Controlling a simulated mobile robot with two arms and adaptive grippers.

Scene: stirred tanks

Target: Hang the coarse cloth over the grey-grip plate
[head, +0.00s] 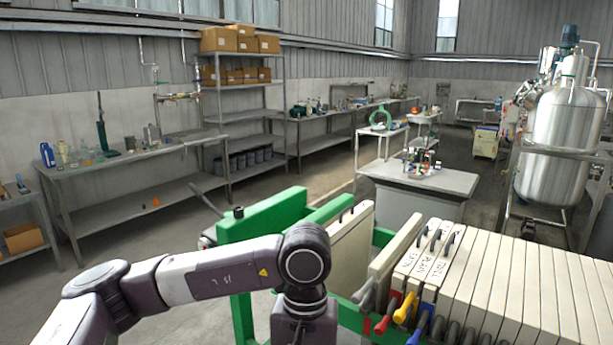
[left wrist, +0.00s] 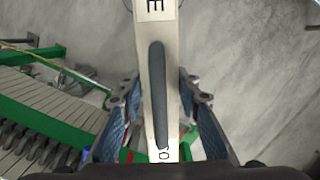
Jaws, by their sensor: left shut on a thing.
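A cream bar with a dark handle (left wrist: 157,95) shows upright in the left wrist view. It has black letters, an E at one end and an O at the other, and appears to be the coarse cloth. My left gripper (left wrist: 158,102) is shut on it, one finger on each side. My right gripper is not in view.
The green press frame (head: 262,215) holds another cream plate (head: 340,250) at its left. Several labelled pieces with dark handles (head: 428,255) and a row of cream plates (head: 540,285) stand to the right. Red, yellow and blue grips protrude. Bare floor lies left of the press.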

